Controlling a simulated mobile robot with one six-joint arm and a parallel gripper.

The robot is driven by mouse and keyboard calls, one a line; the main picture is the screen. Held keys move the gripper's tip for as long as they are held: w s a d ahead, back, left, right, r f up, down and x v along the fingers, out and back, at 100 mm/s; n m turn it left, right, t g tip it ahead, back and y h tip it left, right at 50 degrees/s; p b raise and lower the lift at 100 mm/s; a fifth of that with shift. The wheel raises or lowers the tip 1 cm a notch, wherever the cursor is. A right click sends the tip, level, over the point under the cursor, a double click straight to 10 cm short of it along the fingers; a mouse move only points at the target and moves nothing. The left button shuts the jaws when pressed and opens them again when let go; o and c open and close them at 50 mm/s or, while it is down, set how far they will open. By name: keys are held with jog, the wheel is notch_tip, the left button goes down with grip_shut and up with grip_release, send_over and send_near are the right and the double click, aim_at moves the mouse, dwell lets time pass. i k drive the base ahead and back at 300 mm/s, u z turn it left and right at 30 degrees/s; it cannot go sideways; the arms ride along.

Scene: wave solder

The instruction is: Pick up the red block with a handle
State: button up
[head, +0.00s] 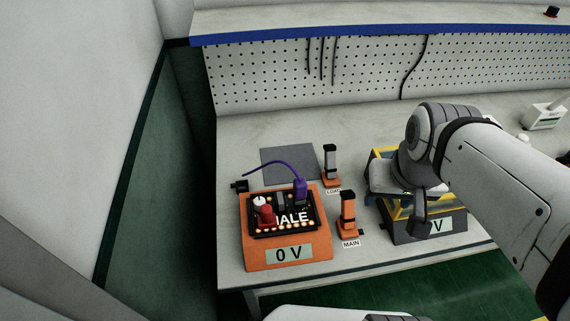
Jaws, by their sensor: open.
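A small red block (265,216) with a pale upright piece on top, which looks like its handle, sits at the left of the black panel (252,231) of an orange box (252,255). The box's front display reads "0 V". A purple plug (300,190) with a looping purple cable stands at the panel's right, and a dark piece stands between the two. My gripper (420,230) is to the right, pointing down in front of a dark box, well apart from the red block. It is open; its fingertips show small and dark.
Two orange levers, labelled MAIN (347,215) and LOAD (331,167), stand between the orange box and a dark, yellow-framed box (400,230) partly hidden by my arm. A grey mat (287,160) lies behind. A pegboard (270,75) backs the bench (235,140).

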aim_at(266, 220)
jog(key=z, duration=0.05)
jog(key=k, duration=1)
jog(key=u, duration=0.9)
jog(key=i, duration=0.9)
jog(key=z, duration=0.35)
